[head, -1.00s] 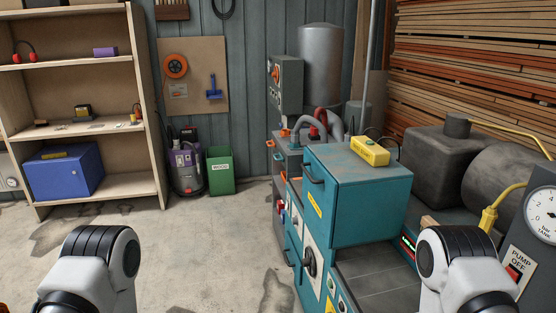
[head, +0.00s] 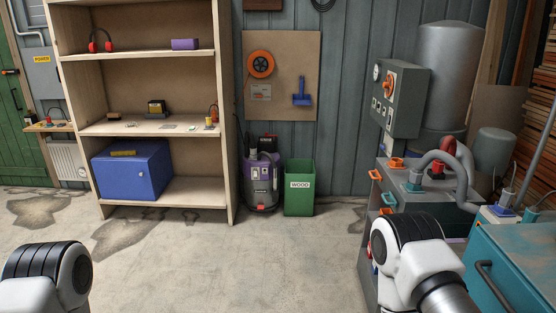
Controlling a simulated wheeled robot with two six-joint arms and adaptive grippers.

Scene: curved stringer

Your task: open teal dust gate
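A small blue-teal fitting (head: 413,186) sits at the end of a grey hose (head: 442,160) on top of the grey cabinet (head: 425,196) at right. It may be the teal dust gate, but it is too small to tell whether it is open or shut. Orange fittings (head: 397,163) are close to it on the same cabinet. A blue fitting (head: 503,212) is at the back of the teal cabinet (head: 515,255). Neither of my grippers shows; only white and black arm joints show at the lower left and lower right, the right one hiding part of the grey cabinet.
A wooden shelf (head: 225,120) stands at the back left with a blue box (head: 132,173). A vacuum (head: 262,185) and green bin (head: 299,189) stand by the wall. A grey control box (head: 405,100) and tank (head: 450,70) are behind the cabinet. The middle floor (head: 230,260) is clear.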

